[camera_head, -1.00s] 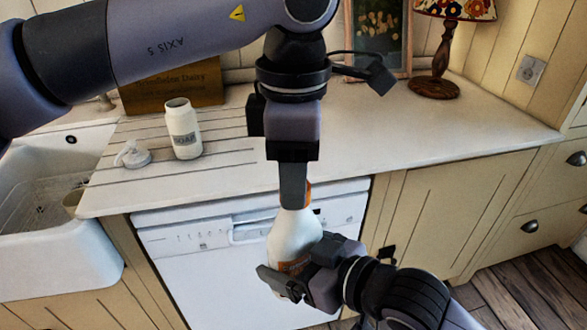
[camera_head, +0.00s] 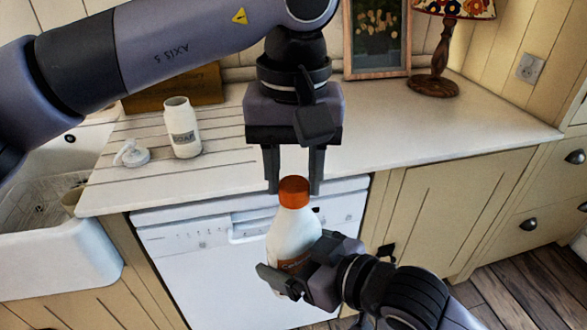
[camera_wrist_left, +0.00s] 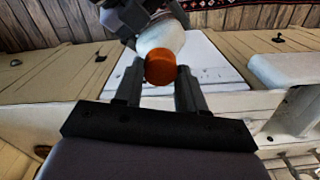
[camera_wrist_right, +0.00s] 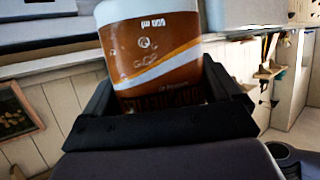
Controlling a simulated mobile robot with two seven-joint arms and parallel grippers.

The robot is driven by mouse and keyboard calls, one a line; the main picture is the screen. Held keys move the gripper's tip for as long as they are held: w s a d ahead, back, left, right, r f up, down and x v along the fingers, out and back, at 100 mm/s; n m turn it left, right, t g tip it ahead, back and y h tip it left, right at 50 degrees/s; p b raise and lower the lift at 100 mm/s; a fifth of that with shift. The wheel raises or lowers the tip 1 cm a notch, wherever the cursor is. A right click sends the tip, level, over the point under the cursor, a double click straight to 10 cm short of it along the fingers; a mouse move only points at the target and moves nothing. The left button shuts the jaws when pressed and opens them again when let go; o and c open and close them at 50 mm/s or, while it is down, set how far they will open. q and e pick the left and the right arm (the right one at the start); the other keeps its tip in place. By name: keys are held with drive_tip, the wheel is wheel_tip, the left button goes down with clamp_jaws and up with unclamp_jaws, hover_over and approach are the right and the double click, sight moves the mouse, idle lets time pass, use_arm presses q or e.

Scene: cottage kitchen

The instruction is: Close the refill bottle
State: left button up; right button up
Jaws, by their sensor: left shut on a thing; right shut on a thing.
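The refill bottle (camera_head: 290,232) is white with an orange and brown label and stands about upright, held in front of the dishwasher. Its orange cap (camera_head: 294,195) sits at the top of the neck. My left gripper (camera_head: 294,184) comes down from above, with one finger on each side of the cap, shut on it; the cap also shows between the fingertips in the left wrist view (camera_wrist_left: 160,67). My right gripper (camera_head: 291,266) is shut on the bottle's lower body, and the label (camera_wrist_right: 155,60) fills the space between its fingers in the right wrist view.
A white soap bottle (camera_head: 182,128) stands open on the counter (camera_head: 400,135), with a white pump top (camera_head: 131,154) beside it. A sink (camera_head: 60,240) is at the left. A picture frame (camera_head: 377,40) and a lamp (camera_head: 440,50) stand at the back. The counter's middle is clear.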

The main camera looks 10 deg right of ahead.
use_arm(q)
drive_tip(key=m, duration=1)
drive_tip(key=shift+d+m, duration=0.1)
drive_tip(key=shift+m, duration=0.3)
drive_tip(key=o, duration=1.1)
drive_tip(key=shift+c, duration=0.2)
drive_tip(key=shift+r, duration=2.25)
drive_tip(key=shift+c, duration=0.4)
